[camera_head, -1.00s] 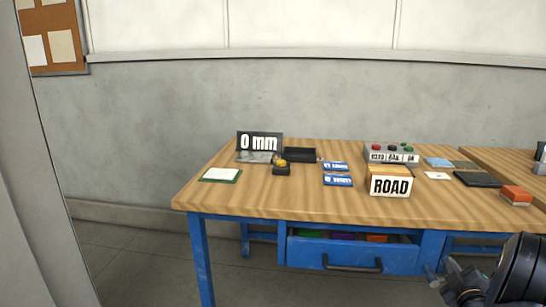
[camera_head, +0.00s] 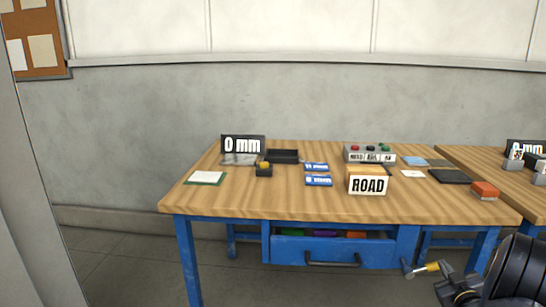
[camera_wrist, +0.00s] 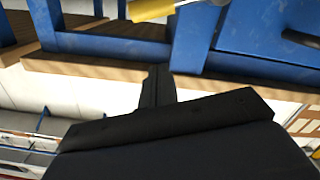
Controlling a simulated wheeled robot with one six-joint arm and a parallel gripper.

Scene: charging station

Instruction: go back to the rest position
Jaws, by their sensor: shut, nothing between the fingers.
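My gripper (camera_wrist: 157,86) is shut and empty in the wrist view, its dark fingers together in front of the black gripper body. The blue frame of the workbench (camera_wrist: 110,48) lies beyond the fingers, with no visible contact. In the head view my dark arm shows at the lower right, in front of the workbench (camera_head: 250,205); the fingertips are hard to make out there.
A yellow-and-grey lever-like thing (camera_head: 432,267) sticks out near the bench's right leg; a yellow piece (camera_wrist: 150,9) shows in the wrist view. The blue drawer (camera_head: 290,248) is partly open.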

